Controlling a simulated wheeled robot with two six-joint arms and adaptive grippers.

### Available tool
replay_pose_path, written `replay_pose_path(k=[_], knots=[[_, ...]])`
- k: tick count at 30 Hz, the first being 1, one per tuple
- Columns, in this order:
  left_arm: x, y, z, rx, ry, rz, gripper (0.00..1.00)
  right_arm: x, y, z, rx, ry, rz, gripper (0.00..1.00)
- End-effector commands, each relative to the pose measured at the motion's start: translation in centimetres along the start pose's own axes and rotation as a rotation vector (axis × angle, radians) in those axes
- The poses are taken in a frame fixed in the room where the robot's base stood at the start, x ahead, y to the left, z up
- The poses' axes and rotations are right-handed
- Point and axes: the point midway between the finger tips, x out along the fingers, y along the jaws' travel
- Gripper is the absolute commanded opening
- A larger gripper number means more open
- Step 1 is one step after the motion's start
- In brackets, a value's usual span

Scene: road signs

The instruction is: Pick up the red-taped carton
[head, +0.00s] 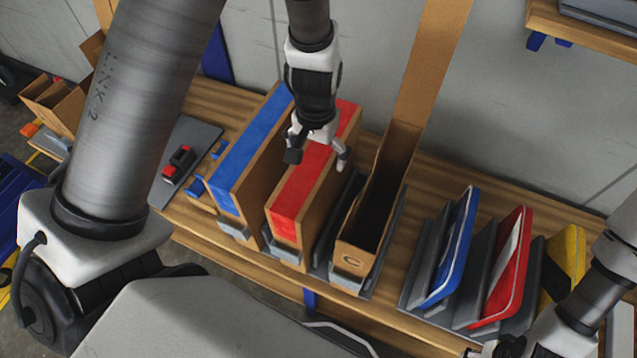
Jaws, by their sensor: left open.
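The red-taped carton (291,208) stands upright in a grey holder on the wooden bench, between the blue-taped carton and an open empty carton. My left gripper (317,160) is open above it, its fingers spread to either side of the red tape around the middle of the carton's top. I cannot tell whether the fingers touch the carton. My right gripper (497,350) shows only in part at the bottom edge, in front of the signs, and its fingers are not clear.
The blue-taped carton (238,163) stands close on the left. The open carton (362,240) stands close on the right. Blue (452,245), red (506,270) and yellow (565,262) signs stand in grey racks farther right. A wall (345,60) rises behind the wooden bench (432,185).

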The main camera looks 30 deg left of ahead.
Motion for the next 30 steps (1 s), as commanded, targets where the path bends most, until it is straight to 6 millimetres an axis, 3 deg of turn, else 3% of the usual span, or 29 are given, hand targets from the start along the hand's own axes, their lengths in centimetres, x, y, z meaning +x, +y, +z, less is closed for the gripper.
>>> replay_pose_path(k=[5, 12, 20, 30], knots=[[3.0, 0.2, 0.0, -0.001, -0.001, 0.0, 1.0, 0.1, 0.0, 0.0, 0.0, 0.001, 0.0, 0.52], [3.2, 0.2, 0.0, 0.001, 0.001, 0.0, 1.0, 0.1, 0.0, 0.0, 0.0, 0.001, 0.0, 0.52], [3.2, 0.2, 0.0, 0.0, 0.001, 0.0, 0.08, 0.1, 0.0, 0.0, 0.0, 0.001, 0.0, 0.52], [2.8, 0.2, -0.1, 0.0, 0.003, 0.001, 0.08, 0.1, 0.0, 0.0, 0.0, 0.001, 0.0, 0.52]])
